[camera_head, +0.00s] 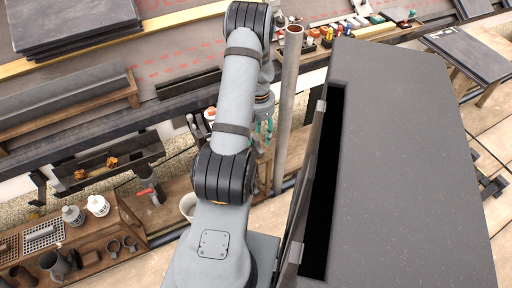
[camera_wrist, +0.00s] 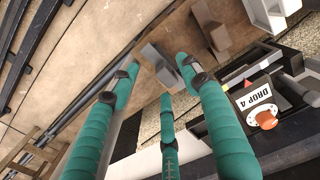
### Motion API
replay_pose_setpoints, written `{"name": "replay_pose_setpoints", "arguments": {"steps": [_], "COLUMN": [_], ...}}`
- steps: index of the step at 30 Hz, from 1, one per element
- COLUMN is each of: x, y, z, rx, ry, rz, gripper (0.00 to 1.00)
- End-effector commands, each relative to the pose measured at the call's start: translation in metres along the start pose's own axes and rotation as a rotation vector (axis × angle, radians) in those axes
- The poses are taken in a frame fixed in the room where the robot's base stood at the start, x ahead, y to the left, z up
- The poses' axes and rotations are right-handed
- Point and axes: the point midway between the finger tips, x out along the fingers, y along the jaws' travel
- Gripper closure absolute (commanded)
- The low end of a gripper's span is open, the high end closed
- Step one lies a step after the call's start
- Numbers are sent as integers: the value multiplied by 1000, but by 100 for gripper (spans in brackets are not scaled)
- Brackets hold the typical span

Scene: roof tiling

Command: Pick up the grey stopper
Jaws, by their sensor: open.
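A small grey angular piece (camera_wrist: 157,60), which looks like the grey stopper, lies on a tan board surface in the wrist view. My gripper (camera_wrist: 161,78) has three teal fingers, spread apart and open with nothing held. The grey piece shows just beyond and between the fingertips. I cannot tell the exact gap, but no finger is seen closed on it. In the head view, my gripper (camera_head: 264,128) is partly hidden behind my arm, and I cannot make out the stopper there.
A brown block (camera_wrist: 211,28) lies right of the grey piece. In the head view, a grey upright pipe (camera_head: 288,105) stands close to my gripper, and a bench (camera_head: 100,235) holds bottles.

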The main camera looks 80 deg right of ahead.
Motion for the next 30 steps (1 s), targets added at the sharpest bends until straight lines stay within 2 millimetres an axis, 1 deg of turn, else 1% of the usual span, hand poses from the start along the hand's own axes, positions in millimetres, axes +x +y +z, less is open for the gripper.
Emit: {"name": "replay_pose_setpoints", "arguments": {"steps": [6,10,17,30], "x": [33,47,48,48], "y": [2,2,2,2], "z": [-4,-4,-4,-4], "rx": [-1,1,0,1], "ry": [-1,-1,1,0], "rz": [-1,-1,1,0], "gripper": [53,53,53,78]}}
